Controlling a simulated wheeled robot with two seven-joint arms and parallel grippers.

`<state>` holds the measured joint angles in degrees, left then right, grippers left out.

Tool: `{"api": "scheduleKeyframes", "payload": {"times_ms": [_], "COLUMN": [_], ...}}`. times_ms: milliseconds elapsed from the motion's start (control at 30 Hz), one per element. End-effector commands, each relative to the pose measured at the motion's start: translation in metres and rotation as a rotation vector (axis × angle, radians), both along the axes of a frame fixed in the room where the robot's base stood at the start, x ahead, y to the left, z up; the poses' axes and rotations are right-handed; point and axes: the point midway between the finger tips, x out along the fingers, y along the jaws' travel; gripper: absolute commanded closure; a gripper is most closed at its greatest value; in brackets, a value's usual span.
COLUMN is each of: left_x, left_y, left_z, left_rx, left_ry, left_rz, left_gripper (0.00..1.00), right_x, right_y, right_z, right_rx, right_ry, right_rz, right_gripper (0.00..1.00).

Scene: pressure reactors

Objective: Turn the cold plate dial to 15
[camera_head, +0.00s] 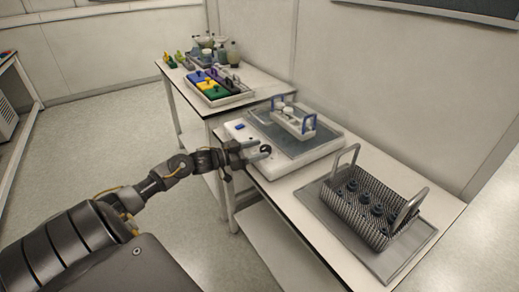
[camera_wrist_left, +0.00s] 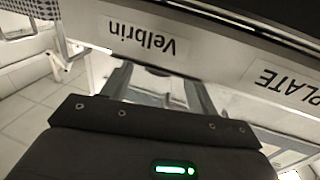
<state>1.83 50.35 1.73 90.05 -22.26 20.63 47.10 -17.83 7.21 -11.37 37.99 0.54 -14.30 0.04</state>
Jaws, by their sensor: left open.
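The cold plate (camera_head: 328,148) is a white box with a grey top, standing on the white bench. A small dark round part, apparently the dial (camera_head: 265,149), shows on its front near the left end. My left gripper (camera_head: 259,151) is open at this front face, with its fingers around or just before the dial; contact cannot be told. In the left wrist view the open fingers (camera_wrist_left: 160,88) point at the front face, below an upside-down "Velbrin" label (camera_wrist_left: 148,39). A "PLATE" label (camera_wrist_left: 285,84) is to the right. The dial's setting is not readable. My right gripper is not in view.
A white rack with blue handles (camera_head: 292,119) stands on the cold plate. A wire basket (camera_head: 362,205) with dark-capped items sits on a grey tray (camera_head: 395,262) at the right. A farther table holds a tray of coloured blocks (camera_head: 217,88) and bottles. The floor at left is clear.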

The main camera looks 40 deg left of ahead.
Motion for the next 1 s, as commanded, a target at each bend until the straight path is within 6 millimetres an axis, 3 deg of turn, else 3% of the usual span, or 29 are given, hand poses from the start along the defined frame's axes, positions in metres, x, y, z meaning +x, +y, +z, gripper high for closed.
{"api": "scheduleKeyframes", "payload": {"times_ms": [433,767,1000], "left_x": [0.0098,0.0095,0.0086], "left_y": [-0.0057,-0.0055,-0.0066], "left_z": [-0.0002,-0.0001,0.0025], "left_rx": [0.001,0.001,0.000], "left_ry": [0.000,0.000,0.001], "left_rz": [0.000,0.000,0.022], "left_gripper": [0.41,0.84,0.85], "right_x": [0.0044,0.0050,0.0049], "right_y": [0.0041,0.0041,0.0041], "right_z": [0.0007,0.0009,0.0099], "right_rx": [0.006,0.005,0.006], "right_ry": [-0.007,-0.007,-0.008], "right_rz": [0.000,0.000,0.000], "right_gripper": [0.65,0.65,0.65]}}
